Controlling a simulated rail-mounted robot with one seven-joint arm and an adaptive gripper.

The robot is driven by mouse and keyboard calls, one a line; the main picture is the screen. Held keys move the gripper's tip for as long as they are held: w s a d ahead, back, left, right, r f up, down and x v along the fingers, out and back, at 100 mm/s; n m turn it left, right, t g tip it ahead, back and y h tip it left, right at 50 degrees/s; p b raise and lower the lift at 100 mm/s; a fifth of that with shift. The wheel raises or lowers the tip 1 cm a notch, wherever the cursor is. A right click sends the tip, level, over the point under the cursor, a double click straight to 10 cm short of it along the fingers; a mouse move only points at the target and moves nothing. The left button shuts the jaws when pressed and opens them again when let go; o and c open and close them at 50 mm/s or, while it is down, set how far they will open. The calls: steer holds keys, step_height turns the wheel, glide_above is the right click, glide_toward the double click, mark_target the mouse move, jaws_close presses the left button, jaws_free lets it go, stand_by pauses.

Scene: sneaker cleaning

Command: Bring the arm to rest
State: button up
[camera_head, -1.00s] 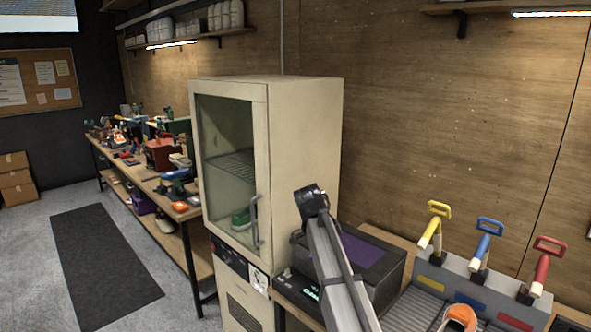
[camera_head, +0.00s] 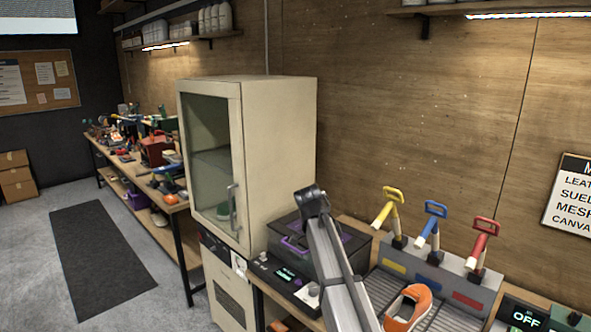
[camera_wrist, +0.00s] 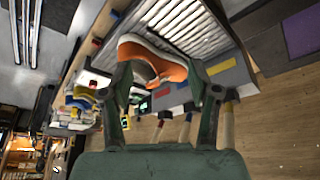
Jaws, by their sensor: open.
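My gripper (camera_wrist: 160,72) is open in the wrist view, its two dark green fingers spread apart with nothing held between them. An orange sneaker with a pale sole (camera_wrist: 165,62) shows beyond the fingertips, apparently at some distance. In the head view, the orange sneaker (camera_head: 408,308) lies on the ribbed bench surface at the lower right. My grey arm rises from the bottom edge in front of the bench there. The gripper itself cannot be made out in the head view.
A dark box with purple handles (camera_head: 290,236) stands behind my arm. Yellow, blue (camera_head: 432,222) and red-handled tools stand in a grey rack (camera_head: 455,272). A cluttered workbench runs along the left.

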steer(key=s+d+f+n+y, duration=0.2)
steer(key=s+f+n, duration=0.6)
steer(key=f, duration=0.7)
steer(key=s+d+f+n+y, duration=0.1)
steer(key=s+d+f+n, duration=0.35)
steer(key=s+f, duration=0.8)
steer(key=s+a+f+n+g+y+b, duration=0.1)
steer(key=s+f+n+g+b, duration=0.4)
steer(key=s+f, duration=2.9)
step_height(320, 180, down, 2)
steer(key=g+b, duration=0.1)
steer(key=b, duration=0.4)
steer(key=shift+a+g, duration=0.3)
steer(key=shift+g, duration=0.1)
steer(key=shift+n, duration=0.25)
